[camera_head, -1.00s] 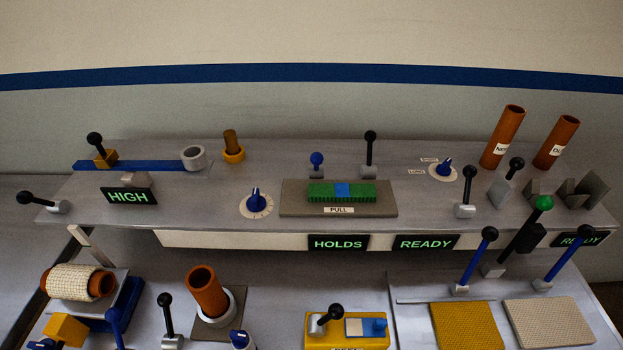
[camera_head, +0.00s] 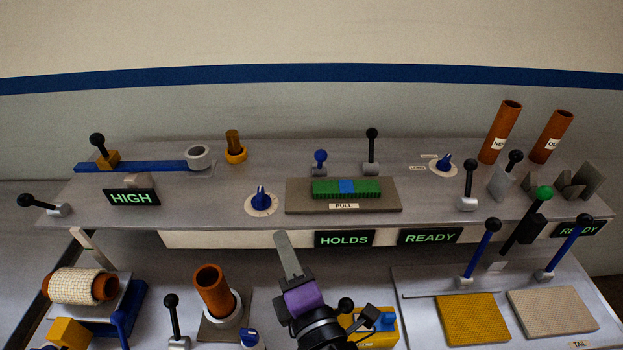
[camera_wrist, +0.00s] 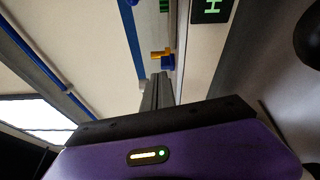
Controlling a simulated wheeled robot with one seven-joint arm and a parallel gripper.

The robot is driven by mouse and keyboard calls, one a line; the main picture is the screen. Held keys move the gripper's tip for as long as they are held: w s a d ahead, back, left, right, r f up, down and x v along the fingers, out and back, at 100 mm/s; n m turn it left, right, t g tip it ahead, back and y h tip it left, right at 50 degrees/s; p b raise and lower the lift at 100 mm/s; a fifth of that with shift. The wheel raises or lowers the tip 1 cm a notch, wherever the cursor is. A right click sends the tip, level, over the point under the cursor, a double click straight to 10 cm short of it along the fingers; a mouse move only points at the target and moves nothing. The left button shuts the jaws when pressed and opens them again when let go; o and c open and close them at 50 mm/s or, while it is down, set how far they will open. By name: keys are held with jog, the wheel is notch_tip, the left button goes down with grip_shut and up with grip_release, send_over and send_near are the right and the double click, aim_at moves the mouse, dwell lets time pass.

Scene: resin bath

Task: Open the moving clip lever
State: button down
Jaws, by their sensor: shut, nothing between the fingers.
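No label marks the moving clip lever, so I cannot tell which lever it is. On the shelf, a black-knobbed lever (camera_head: 99,145) stands on an orange block on a blue rail (camera_head: 150,166) at the left. A blue-knobbed lever (camera_head: 320,161) and a black-knobbed lever (camera_head: 371,150) stand behind the green and blue strip (camera_head: 347,188) on the PULL plate. My gripper (camera_head: 284,242) is shut and empty, pointing up just before the shelf's front face, left of the HOLDS sign. Its closed fingers also show in the wrist view (camera_wrist: 157,92), touching no lever.
The shelf's front edge and the HOLDS sign (camera_head: 344,238) are close to my gripper. A brown tube (camera_head: 212,287) stands at its left. My gripper partly covers a yellow block (camera_head: 378,338). Blue-handled levers (camera_head: 480,250) and (camera_head: 566,247) rise at the right.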

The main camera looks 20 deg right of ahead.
aim_at(317, 189)
jog(key=shift+w+d+r+n+g+h, duration=0.25)
jog(key=shift+w+d+r+n+h, duration=0.2)
jog(key=shift+d+n+h, duration=0.75)
jog(key=shift+w+d+r+n+g+h, duration=0.2)
jog(key=shift+w+d+r+n+h, duration=0.4)
jog(key=shift+n+h, duration=1.15)
jog(key=shift+w+d+r+n+g+h, duration=0.2)
jog(key=shift+w+d+n+g+h, duration=0.1)
jog(key=shift+d+n+h, duration=1)
jog(key=shift+a, duration=0.15)
jog(key=shift+n, duration=0.25)
jog(key=p+x, duration=0.1)
jog(key=x, duration=0.9)
jog(key=shift+r+p, duration=0.15)
jog(key=shift+p, duration=0.15)
jog(key=shift+w, duration=0.1)
